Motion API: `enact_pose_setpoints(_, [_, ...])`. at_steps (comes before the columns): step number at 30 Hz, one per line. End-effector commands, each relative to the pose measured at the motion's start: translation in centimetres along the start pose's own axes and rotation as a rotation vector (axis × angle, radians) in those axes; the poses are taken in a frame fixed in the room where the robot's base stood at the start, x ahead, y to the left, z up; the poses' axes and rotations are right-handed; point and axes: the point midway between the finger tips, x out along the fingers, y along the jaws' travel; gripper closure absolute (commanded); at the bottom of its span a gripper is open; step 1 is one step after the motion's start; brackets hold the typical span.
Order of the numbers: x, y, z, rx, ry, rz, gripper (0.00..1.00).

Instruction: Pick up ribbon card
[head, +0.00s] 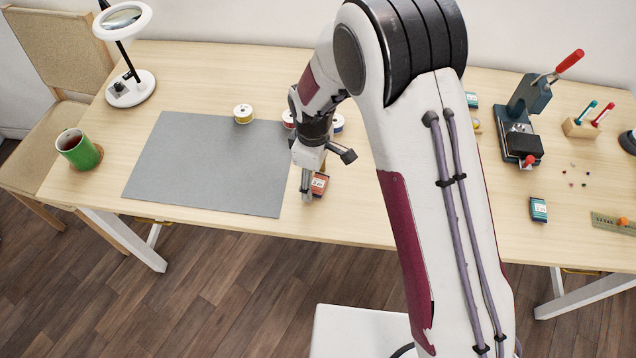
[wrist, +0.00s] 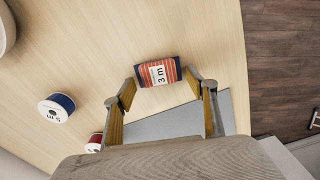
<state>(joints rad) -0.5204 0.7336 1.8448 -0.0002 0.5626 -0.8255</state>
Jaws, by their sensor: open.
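A ribbon card (head: 320,183) with red-orange ribbon and a white "3 m" label lies on the table near the front edge, just right of the grey mat. It also shows in the wrist view (wrist: 158,72), with dark blue ends, just beyond my fingertips. My gripper (head: 307,190) points down beside the card and hides part of its left side. In the wrist view my gripper (wrist: 165,88) is open, with one finger on each side of the card's width and nothing held. I cannot tell its exact height above the table.
A blue spool (wrist: 57,107) and a red spool (wrist: 94,142) stand nearby. Other teal cards (head: 538,209) and a press (head: 520,130) are to the right.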

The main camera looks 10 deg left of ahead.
Motion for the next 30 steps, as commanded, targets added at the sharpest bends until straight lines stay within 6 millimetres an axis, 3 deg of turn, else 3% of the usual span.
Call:
enact_pose_setpoints(10, [-0.03, 0.0, 0.01, 0.0, 0.0, 0.0, 0.43])
enact_pose_setpoints(12, [-0.03, 0.0, 0.01, 0.0, 0.0, 0.0, 0.61])
enact_pose_setpoints(13, [-0.03, -0.01, 0.01, 0.0, 0.0, 0.0, 0.65])
enact_pose_setpoints(30, [-0.84, 0.01, -0.01, 0.0, 0.0, 0.0, 0.66])
